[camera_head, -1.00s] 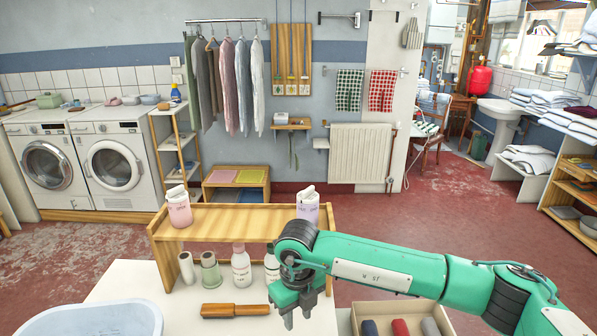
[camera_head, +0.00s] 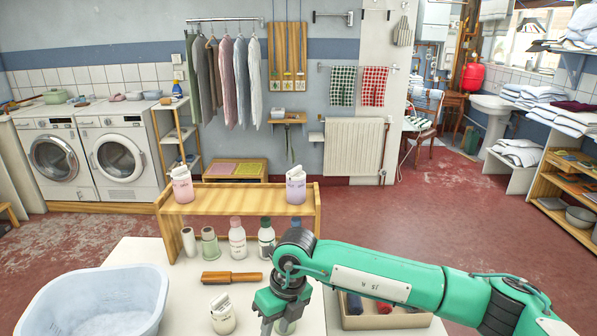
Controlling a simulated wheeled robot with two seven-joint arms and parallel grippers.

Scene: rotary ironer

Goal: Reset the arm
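My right arm (camera_head: 370,285) is green and comes in from the right across the front of the white table (camera_head: 190,305). My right gripper (camera_head: 282,310) points down over the table at the lower middle. Its fingers look apart, and I see nothing held between them. A pale object with some green (camera_head: 287,326) shows just beside and below the fingers, mostly hidden by the gripper. My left gripper is not in view.
A wooden shelf (camera_head: 235,199) holds a pink bottle (camera_head: 182,186) and a lilac one (camera_head: 296,187). Several bottles and spools stand under it. A wooden-handled brush (camera_head: 232,278), a pale blue basin (camera_head: 95,303) and a box (camera_head: 380,320) lie around the arm. Red floor is free behind.

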